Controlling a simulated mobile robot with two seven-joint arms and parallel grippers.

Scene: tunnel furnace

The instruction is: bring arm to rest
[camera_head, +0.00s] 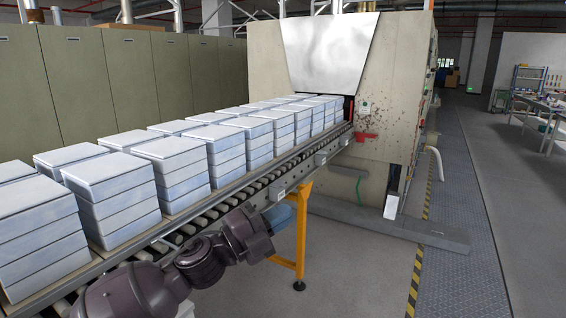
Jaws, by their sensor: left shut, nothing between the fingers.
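My left arm comes in from the bottom left, its dark links bent beside the near edge of the roller conveyor (170,238). My left gripper (284,213) has bluish fingers, is shut and empty, and points to the right. In the picture it overlaps the conveyor's near side and lies just left of the yellow support leg (302,228). I cannot tell whether it touches anything. My right gripper is not in view.
Stacks of whitish slabs (110,200) line the conveyor into the tunnel furnace (265,60). Olive panels (75,85) stand behind. The floor (360,280) to the right is open, with a grating walkway (455,270) and a workbench (545,115) farther off.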

